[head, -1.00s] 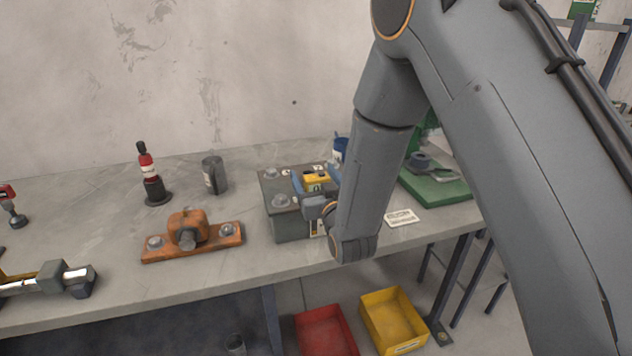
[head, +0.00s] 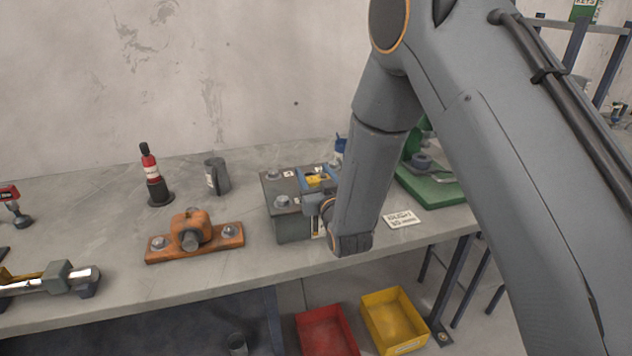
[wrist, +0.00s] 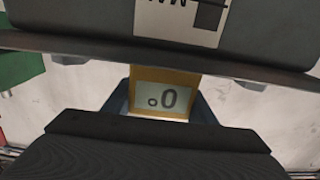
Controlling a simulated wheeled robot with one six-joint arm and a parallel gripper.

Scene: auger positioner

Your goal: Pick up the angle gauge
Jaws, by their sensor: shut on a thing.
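My gripper (wrist: 162,95) is shut on the gauge. In the head view my gripper (head: 318,192) is at the grey block's top. I cannot tell whether the gauge touches the block.
The grey block (head: 290,222) with bolts stands on the workbench (head: 120,292). To its left are an orange bearing mount (head: 192,237), a grey cup (head: 217,177) and a red bottle (head: 150,172). A white label card (head: 402,219) and a green base (head: 440,187) lie to the right.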

